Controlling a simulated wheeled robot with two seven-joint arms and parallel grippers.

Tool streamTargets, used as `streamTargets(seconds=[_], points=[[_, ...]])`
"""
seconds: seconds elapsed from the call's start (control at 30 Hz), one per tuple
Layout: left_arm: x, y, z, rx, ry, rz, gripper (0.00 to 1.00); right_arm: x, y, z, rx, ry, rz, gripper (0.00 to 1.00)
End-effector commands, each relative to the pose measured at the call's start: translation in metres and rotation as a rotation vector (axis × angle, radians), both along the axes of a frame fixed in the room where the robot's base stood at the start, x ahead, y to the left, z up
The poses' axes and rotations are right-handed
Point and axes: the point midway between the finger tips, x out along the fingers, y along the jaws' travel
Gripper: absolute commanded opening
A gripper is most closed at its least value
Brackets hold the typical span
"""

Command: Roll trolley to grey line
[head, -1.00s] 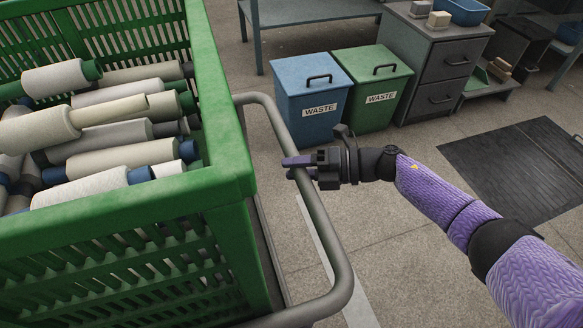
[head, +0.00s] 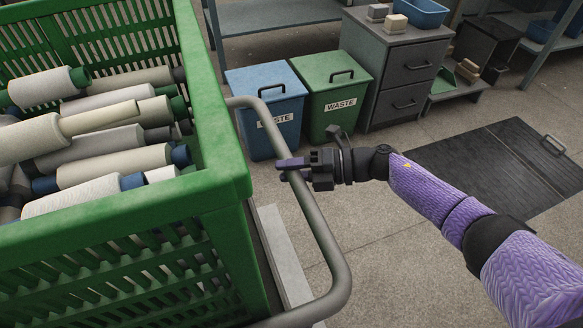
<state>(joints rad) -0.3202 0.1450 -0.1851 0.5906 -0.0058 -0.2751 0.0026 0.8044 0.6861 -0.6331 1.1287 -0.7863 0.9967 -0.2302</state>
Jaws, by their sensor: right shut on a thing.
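The trolley carries a green slatted crate (head: 222,195) full of yarn cones (head: 100,160), at the left of the head view. Its grey tube handle (head: 322,235) curves out on the crate's right side. My right gripper (head: 285,168) is shut on the handle's right-hand bar. A pale grey line (head: 285,255) on the floor shows between the crate and the handle bar; part of it is hidden by the trolley. My left gripper is not in view.
A blue waste bin (head: 268,105) and a green waste bin (head: 333,90) stand just beyond the handle. A dark floor mat or hatch (head: 500,170) lies at right. The floor between is clear.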

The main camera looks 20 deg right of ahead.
Motion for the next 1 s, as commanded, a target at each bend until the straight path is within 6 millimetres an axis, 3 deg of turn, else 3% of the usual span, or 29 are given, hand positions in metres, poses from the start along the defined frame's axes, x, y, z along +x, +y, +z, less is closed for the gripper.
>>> streamTargets(seconds=[0.3,0.33,0.5,0.8,1.0], points=[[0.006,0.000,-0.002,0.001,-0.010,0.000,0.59,-0.001,0.001,-0.001,-0.001,0.003,0.005,0.00],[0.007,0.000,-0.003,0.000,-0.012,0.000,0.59,-0.001,0.001,-0.001,-0.001,0.002,0.005,0.43],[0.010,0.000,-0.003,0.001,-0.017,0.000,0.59,-0.001,0.001,-0.001,-0.001,0.002,0.004,0.76],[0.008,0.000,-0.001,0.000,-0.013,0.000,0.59,-0.002,-0.003,0.001,-0.001,0.001,0.002,0.76],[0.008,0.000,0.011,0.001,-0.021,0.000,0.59,-0.019,-0.045,0.012,-0.003,0.001,0.000,0.76]])
